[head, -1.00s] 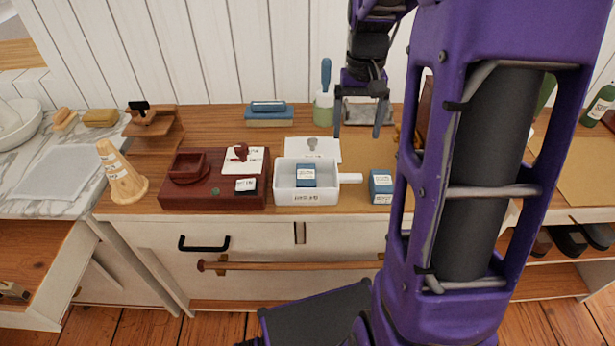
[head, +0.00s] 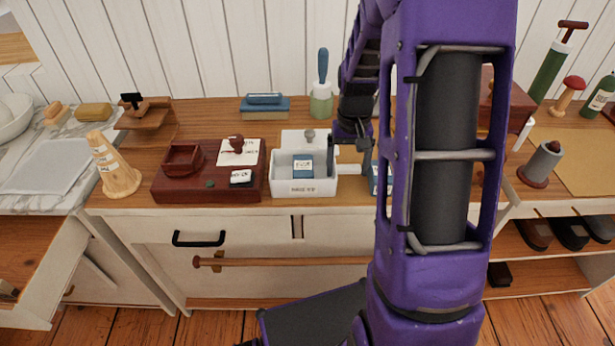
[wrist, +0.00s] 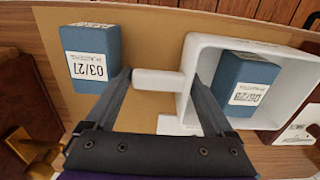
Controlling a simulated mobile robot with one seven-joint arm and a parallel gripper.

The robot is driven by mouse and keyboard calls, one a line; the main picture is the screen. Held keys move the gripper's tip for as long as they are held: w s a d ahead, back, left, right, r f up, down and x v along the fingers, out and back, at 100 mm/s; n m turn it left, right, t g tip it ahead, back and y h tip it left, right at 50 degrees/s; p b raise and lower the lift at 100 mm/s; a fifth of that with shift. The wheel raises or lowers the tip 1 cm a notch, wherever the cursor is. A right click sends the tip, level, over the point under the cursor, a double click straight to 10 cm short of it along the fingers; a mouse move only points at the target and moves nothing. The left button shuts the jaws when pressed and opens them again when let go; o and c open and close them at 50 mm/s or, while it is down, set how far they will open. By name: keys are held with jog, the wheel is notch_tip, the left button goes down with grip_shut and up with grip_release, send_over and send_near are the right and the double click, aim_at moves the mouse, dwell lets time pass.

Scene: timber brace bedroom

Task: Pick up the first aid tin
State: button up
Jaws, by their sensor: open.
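A white open box with a short side handle (head: 297,188) stands on the counter; I take it as the first aid tin, though its front label is too small to read surely. A blue block with a white label (head: 303,167) lies inside it. In the wrist view the box (wrist: 213,41) is at the right, its handle (wrist: 157,79) pointing left. My gripper (head: 349,158) is open and empty near the handle. In the wrist view its fingertips (wrist: 160,82) appear on either side along the handle, the right one overlapping the box's wall. Contact cannot be told.
A second blue block (wrist: 92,58) stands left of my gripper in the wrist view, partly hidden by my arm in the head view. A dark red tray (head: 210,185) is close left of the box. A green pot with a blue-handled tool (head: 321,98) stands behind.

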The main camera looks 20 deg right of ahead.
jog(key=shift+f, duration=0.7)
jog(key=shift+c, duration=0.3)
grip_shut()
jog(key=shift+r, duration=0.1)
jog(key=shift+r, duration=0.1)
